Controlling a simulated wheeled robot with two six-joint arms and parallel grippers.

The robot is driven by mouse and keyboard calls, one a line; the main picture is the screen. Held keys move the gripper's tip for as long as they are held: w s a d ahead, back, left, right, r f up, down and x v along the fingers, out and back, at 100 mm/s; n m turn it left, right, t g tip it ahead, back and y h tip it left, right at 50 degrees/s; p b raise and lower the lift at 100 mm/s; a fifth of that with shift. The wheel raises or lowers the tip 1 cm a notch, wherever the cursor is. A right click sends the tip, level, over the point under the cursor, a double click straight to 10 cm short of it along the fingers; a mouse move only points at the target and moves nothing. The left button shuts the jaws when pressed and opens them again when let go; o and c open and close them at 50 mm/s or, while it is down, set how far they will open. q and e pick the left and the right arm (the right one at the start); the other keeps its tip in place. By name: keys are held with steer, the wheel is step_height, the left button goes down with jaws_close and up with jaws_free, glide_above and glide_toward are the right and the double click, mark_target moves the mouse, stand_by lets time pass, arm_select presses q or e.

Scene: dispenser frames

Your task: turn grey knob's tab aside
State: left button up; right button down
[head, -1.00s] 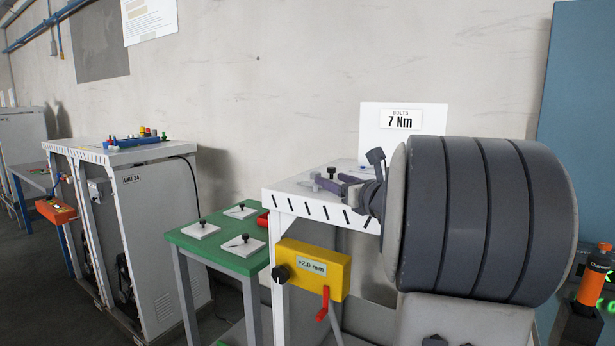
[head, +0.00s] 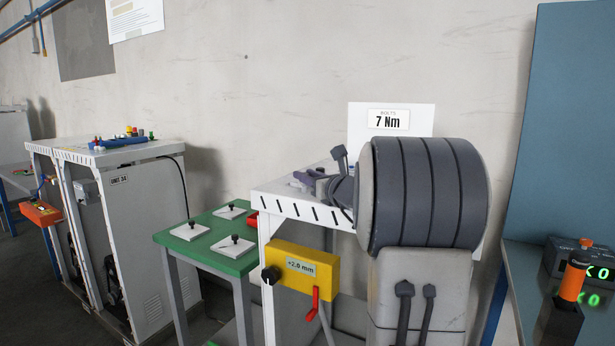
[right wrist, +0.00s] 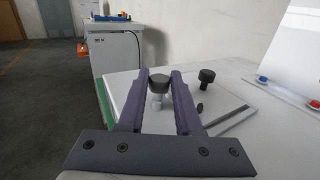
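My right gripper (head: 304,177) is over the white-topped stand (head: 300,211) in the head view, partly hidden by its own arm. In the right wrist view its two purple fingers (right wrist: 159,76) are apart. A knob with a dark grey cap (right wrist: 158,80) on a pale post shows between them; I cannot tell whether the fingers touch it. No tab can be made out clearly. My left gripper is not in view.
A "7 Nm" sign (head: 390,121) stands behind the stand. A yellow box (head: 303,268) with a black knob and red lever hangs on its front. A green table (head: 207,263) with white plates is to the left. An orange-topped tool (head: 574,281) is at right.

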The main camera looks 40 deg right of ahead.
steer(key=n+y+p, duration=0.1)
steer(key=y, duration=0.1)
steer(key=n+y+p, duration=0.1)
steer(key=shift+d+r+y+p, duration=0.15)
steer(key=shift+d+y+p, duration=0.15)
steer(key=shift+y, duration=0.1)
steer(key=n+g+y+p, duration=0.1)
steer(key=n+y+p, duration=0.1)
steer(key=n+g+y+p, duration=0.1)
steer(key=n+y+p, duration=0.1)
steer(key=y+p, duration=0.1)
steer(key=n+y+p, duration=0.2)
steer(key=y+p, duration=0.1)
steer(key=shift+w+d+g, duration=0.15)
steer(key=shift+d+g, duration=0.15)
steer(key=shift+g, duration=0.1)
steer(key=shift+n+g+y+p, duration=0.4)
steer(key=shift+n+y+p, duration=0.1)
steer(key=shift+y+p, duration=0.2)
steer(key=c, duration=0.6)
jaws_free()
steer(key=shift+d, duration=0.1)
steer(key=b+v, duration=0.2)
steer(key=v, duration=0.8)
steer(key=shift+d, duration=0.1)
